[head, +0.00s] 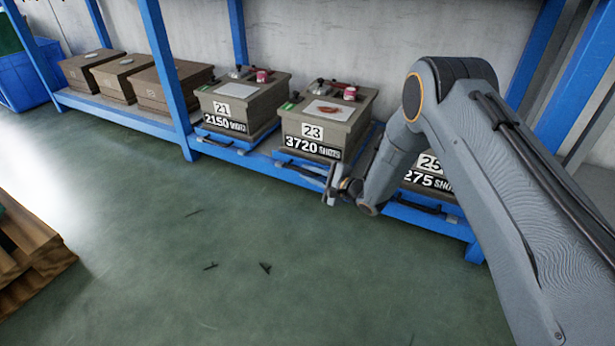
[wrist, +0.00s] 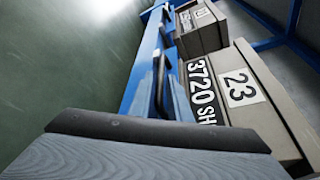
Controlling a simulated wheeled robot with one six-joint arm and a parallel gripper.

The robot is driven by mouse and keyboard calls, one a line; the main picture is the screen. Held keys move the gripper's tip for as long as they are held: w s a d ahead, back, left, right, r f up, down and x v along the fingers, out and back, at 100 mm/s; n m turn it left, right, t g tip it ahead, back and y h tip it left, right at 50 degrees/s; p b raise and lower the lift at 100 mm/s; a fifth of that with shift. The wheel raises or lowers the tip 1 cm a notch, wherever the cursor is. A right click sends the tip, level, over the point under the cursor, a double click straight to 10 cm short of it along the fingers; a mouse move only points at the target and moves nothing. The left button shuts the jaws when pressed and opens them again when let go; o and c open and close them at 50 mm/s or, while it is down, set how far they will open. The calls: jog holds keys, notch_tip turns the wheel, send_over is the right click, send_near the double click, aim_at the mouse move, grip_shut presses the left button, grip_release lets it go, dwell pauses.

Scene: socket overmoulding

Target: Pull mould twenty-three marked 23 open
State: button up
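Mould twenty-three (head: 310,116) is a tan-brown box marked "23" and "3720 SHOTS", with a picture plate and red and black fittings on top. It looks shut and sits on a blue tray in the rack. The mould (wrist: 270,110) also shows at the right of the wrist view, turned sideways. A dark bar handle (head: 299,169) is on the tray's front; it also shows in the wrist view (wrist: 160,86). My gripper (head: 331,184) is by the right end of this handle; contact is unclear. I cannot tell whether its fingers are apart.
Mould 21 (head: 237,103) stands to the left, on its own tray with a handle. Mould 25 (head: 428,170) is partly behind my arm. A blue upright (head: 166,75) separates several brown boxes further left. The green floor (head: 220,255) in front is mostly clear; a wooden pallet (head: 30,255) lies left.

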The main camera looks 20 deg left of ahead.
jog(key=shift+w+a+f, duration=0.1)
jog(key=shift+w+a, duration=0.1)
jog(key=shift+a, duration=0.25)
grip_shut()
